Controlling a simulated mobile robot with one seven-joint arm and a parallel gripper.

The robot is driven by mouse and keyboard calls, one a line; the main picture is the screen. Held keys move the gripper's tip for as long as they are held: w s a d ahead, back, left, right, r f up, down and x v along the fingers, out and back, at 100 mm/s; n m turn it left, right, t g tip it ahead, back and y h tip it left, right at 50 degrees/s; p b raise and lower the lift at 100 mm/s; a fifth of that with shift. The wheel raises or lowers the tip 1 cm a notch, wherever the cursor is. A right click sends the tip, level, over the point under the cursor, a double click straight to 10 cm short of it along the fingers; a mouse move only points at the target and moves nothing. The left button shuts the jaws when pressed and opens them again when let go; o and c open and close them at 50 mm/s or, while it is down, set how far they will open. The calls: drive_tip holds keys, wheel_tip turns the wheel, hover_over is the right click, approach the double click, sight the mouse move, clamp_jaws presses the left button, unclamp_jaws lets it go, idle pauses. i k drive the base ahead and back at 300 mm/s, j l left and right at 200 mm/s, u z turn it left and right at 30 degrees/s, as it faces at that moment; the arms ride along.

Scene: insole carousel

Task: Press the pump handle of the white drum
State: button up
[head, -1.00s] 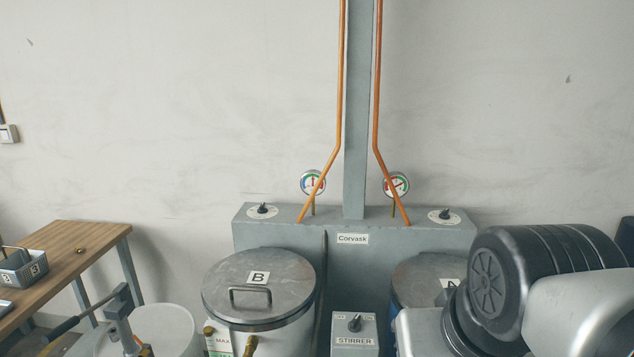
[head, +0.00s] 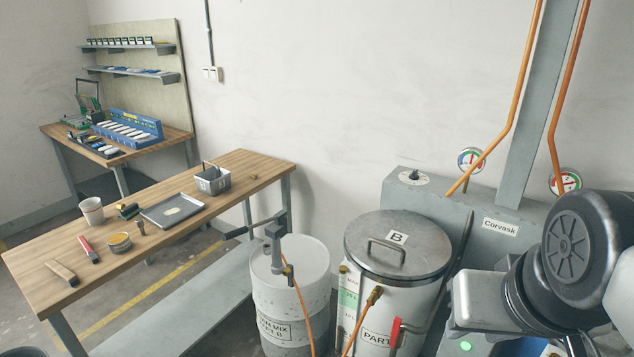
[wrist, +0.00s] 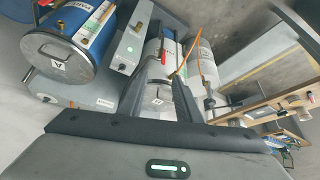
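The white drum (head: 289,318) stands on the floor left of the white B tank in the head view. A grey pump (head: 277,252) rises from its top, and its dark pump handle (head: 250,229) reaches out to the left towards the bench. In the wrist view the white drum (wrist: 204,62) is right of centre, beyond my gripper. My gripper (wrist: 161,84) has its two dark fingers apart with nothing held between them, and the lid of the B tank shows in the gap. The fingers are not visible in the head view, where only my arm shows at the right.
The white B tank (head: 375,318) stands right beside the drum, with an orange hose (head: 300,310) in front. The grey Corvask cabinet (head: 490,207) is behind. A wooden bench (head: 50,245) with a tray (head: 172,211) lies left, close to the handle's end.

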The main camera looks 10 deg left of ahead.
sight(236, 232)
drive_tip(key=u, duration=1.1)
drive_tip(key=i+j, duration=0.2)
drive_tip(key=i, duration=0.25)
drive_tip(key=i+j+z, duration=0.1)
drive_tip(key=i+j, duration=0.15)
drive_tip(key=i, duration=0.25)
